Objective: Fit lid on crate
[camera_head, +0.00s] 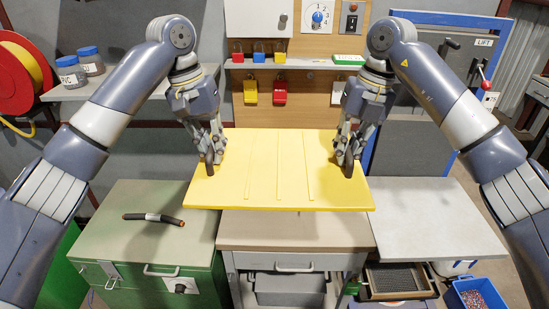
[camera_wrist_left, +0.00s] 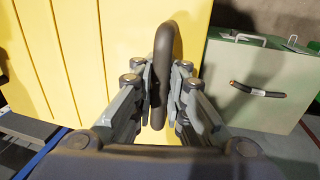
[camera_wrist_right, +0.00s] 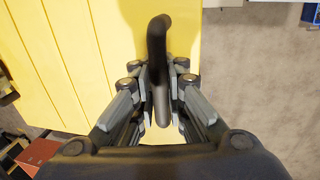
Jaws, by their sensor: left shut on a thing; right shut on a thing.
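A yellow lid (camera_head: 279,170) with raised ribs is held up above the worktops, roughly level, in the head view. It has a dark curved handle at each end. My left gripper (camera_head: 214,158) is shut on the left handle (camera_wrist_left: 165,55). My right gripper (camera_head: 347,160) is shut on the right handle (camera_wrist_right: 157,40). The lid also fills much of the left wrist view (camera_wrist_left: 80,60) and the right wrist view (camera_wrist_right: 80,50). I cannot make out an open crate under the lid; the lid hides what is directly below it.
A green cabinet (camera_head: 145,225) with a short black cable piece (camera_head: 153,218) on top stands left. A wooden-topped drawer unit (camera_head: 295,232) is below the lid, and a grey table (camera_head: 440,215) is right. A blue bin (camera_head: 475,296) with granules stands low at right.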

